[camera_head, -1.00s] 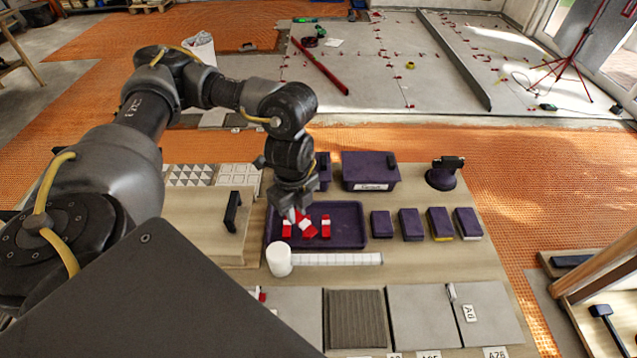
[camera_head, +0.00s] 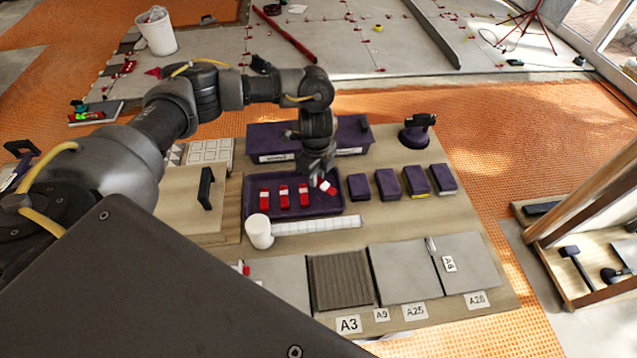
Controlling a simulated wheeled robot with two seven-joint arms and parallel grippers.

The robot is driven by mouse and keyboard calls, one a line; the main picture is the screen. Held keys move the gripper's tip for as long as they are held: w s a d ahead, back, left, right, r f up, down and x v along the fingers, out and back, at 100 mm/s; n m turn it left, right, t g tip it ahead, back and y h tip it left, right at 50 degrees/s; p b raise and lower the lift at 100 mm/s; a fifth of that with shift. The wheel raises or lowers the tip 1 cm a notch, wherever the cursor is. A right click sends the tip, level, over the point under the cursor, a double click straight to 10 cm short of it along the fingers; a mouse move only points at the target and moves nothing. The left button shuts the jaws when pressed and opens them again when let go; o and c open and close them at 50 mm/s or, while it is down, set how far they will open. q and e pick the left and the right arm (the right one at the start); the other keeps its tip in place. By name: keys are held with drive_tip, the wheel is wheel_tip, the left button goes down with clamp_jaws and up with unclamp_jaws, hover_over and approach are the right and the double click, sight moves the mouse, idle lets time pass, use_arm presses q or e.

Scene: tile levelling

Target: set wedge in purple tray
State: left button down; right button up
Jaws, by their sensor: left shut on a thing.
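The purple tray (camera_head: 253,211) lies on the wooden board, with three red-and-white wedges (camera_head: 284,196) standing in a row in its left and middle part. My left gripper (camera_head: 320,178) points down over the tray's right end. It is shut on another red-and-white wedge (camera_head: 328,188), which is tilted and to the right of the row. I cannot tell whether this wedge touches the tray floor. My right gripper is not in view.
Several dark purple blocks (camera_head: 388,183) stand right of the tray. A purple bin (camera_head: 352,137) and a suction cup tool (camera_head: 416,133) are behind. A white cup (camera_head: 259,231) and a strip of white tiles (camera_head: 318,225) lie in front, before grey tiles (camera_head: 404,273).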

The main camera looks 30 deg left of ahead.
use_arm(q)
wheel_tip(320, 180, down, 3)
drive_tip(key=shift+w+d+f+b, duration=0.1)
drive_tip(key=shift+w+b, duration=0.05)
drive_tip(key=shift+b, duration=0.35)
drive_tip(key=shift+w+f, duration=0.1)
drive_tip(key=shift+f, duration=0.15)
drive_tip(key=c, duration=1.3)
unclamp_jaws()
drive_tip(key=shift+f, duration=0.15)
wheel_tip(320, 180, up, 11)
drive_tip(key=shift+r+p, duration=0.1)
drive_tip(key=shift+p, duration=0.95)
drive_tip(key=shift+r, duration=0.6)
